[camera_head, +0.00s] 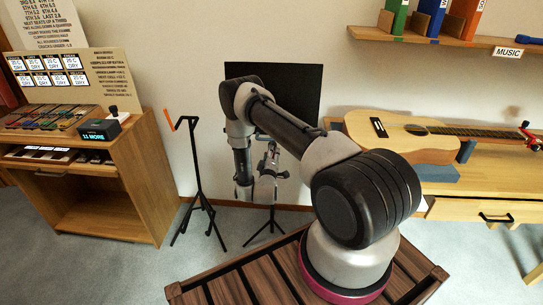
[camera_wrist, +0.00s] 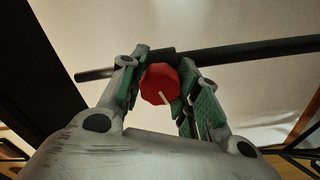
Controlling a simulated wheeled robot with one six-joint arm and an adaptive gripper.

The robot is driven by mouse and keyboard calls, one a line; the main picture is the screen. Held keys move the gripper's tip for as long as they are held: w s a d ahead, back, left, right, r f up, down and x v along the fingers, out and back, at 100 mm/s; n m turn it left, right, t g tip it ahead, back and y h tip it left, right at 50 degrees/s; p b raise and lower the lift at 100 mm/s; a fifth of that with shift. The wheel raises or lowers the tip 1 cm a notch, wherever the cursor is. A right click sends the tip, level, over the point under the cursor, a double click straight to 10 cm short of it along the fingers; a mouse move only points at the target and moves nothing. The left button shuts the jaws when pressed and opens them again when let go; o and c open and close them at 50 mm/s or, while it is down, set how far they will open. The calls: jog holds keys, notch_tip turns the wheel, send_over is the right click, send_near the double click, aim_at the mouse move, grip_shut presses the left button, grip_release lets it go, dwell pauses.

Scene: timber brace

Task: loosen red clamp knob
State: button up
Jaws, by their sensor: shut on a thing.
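The red clamp knob (camera_wrist: 159,83) sits between my gripper's two fingers in the wrist view. It has a faceted rim and a pale pointer line towards its lower right. It is mounted at a dark clamp body on a black bar (camera_wrist: 250,50) that crosses the picture at a slant. My gripper (camera_wrist: 162,92) has green-padded fingers closed on both sides of the knob. In the head view my gripper (camera_head: 270,158) is small, in front of the black panel beside a thin black stand (camera_head: 272,215). The knob itself cannot be made out there.
A second black stand (camera_head: 192,165) with an orange tip stands to the left. A wooden cabinet (camera_head: 150,160) is further left. At the right a guitar (camera_head: 400,135) lies on a wooden bench (camera_head: 490,180).

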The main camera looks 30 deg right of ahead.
jog(key=shift+n, duration=1.1)
jog(key=o, duration=1)
jog(key=shift+s, duration=0.1)
jog(key=v, duration=1.2)
